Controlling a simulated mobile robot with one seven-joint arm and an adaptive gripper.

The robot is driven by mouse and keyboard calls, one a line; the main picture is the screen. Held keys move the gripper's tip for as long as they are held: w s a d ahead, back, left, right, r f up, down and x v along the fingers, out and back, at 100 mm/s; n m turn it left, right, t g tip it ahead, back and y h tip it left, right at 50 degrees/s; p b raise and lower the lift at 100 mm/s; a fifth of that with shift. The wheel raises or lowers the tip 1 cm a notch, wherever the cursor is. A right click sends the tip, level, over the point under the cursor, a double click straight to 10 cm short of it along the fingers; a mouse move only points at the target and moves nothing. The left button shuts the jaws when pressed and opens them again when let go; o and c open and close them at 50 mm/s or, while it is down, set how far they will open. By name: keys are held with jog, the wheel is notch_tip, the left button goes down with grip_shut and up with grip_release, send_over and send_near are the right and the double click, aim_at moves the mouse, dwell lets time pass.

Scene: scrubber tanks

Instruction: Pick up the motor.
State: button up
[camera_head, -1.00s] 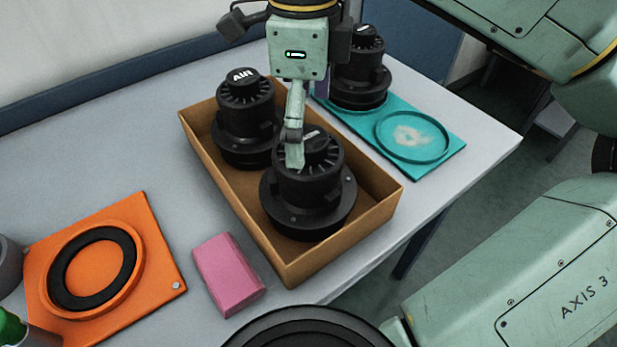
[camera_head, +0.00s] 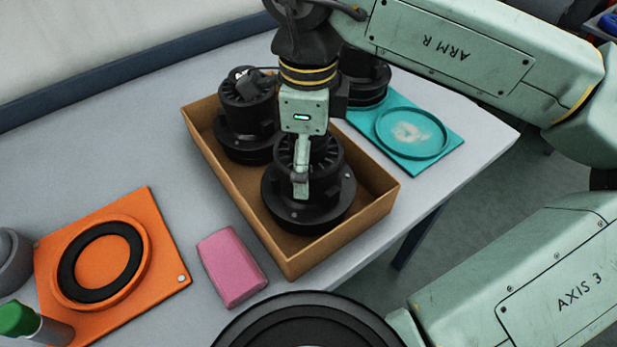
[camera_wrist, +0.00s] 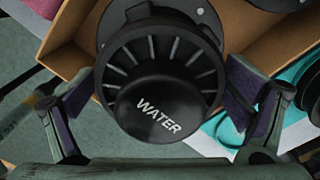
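A black finned motor (camera_head: 325,205) stands upright in the near end of the cardboard box (camera_head: 335,246). In the wrist view its round cap, marked WATER, faces me (camera_wrist: 165,100). My gripper (camera_head: 302,182) is low over this motor. In the wrist view my gripper (camera_wrist: 160,97) is open, with one finger on each side of the cap and gaps showing between. A second black motor (camera_head: 247,118) stands in the far end of the box. A third (camera_head: 366,80) stands on the teal plate (camera_head: 425,168), partly hidden behind my arm.
A pink block (camera_head: 231,268) lies left of the box. An orange plate (camera_head: 165,270) with a black ring (camera_head: 70,281) lies farther left. A green-capped bottle (camera_head: 18,318) and a grey round part (camera_head: 12,262) are at the left edge. The box walls surround both motors closely.

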jog(key=c, duration=1.7)
jog(key=shift+r, duration=0.15)
